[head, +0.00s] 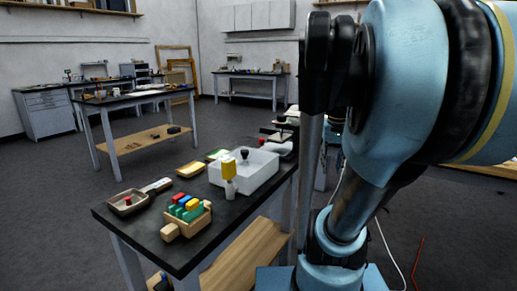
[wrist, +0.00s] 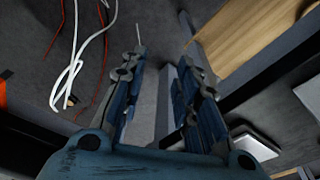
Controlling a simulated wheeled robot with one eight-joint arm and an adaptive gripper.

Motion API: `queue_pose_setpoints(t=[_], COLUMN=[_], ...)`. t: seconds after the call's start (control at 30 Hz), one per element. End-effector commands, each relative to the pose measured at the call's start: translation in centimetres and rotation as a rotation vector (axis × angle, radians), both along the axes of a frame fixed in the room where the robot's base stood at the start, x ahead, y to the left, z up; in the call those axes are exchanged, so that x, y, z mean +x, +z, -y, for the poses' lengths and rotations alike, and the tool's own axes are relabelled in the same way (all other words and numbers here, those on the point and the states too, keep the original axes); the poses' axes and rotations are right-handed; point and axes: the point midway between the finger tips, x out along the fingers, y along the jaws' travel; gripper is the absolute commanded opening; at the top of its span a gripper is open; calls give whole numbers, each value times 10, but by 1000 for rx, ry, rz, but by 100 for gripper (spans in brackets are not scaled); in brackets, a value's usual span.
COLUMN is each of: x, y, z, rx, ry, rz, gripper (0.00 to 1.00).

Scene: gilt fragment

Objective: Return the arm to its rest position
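My blue arm fills the right side of the head view, upright and close to the camera. My gripper (wrist: 163,62) shows in the wrist view with its two fingers apart and nothing held between them. Behind the gap I see the grey floor and a pale table leg. In the head view I cannot make out the fingers.
A dark-topped workbench (head: 150,232) stands close by, left of my arm. It holds a white bin (head: 259,173), a wooden block holder (head: 187,222) and a brown tray (head: 124,206). White cable (wrist: 70,75) lies on the floor. Open floor (head: 60,180) lies left of the bench.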

Motion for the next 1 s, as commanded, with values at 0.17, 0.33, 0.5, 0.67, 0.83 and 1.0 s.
queue_pose_setpoints(t=[0.17, 0.33, 0.5, 0.67, 0.83, 1.0], x=[-34, -62, -83, -91, -92, -92], y=[-44, -86, -118, -132, -133, -133], z=[-26, -45, -55, -59, -60, -60], rx=[-1, 0, 2, 3, 3, 3], ry=[58, 106, 140, 155, 157, 157], rz=[18, 36, 49, 55, 55, 55], gripper=[29, 29, 29, 29, 29, 29])
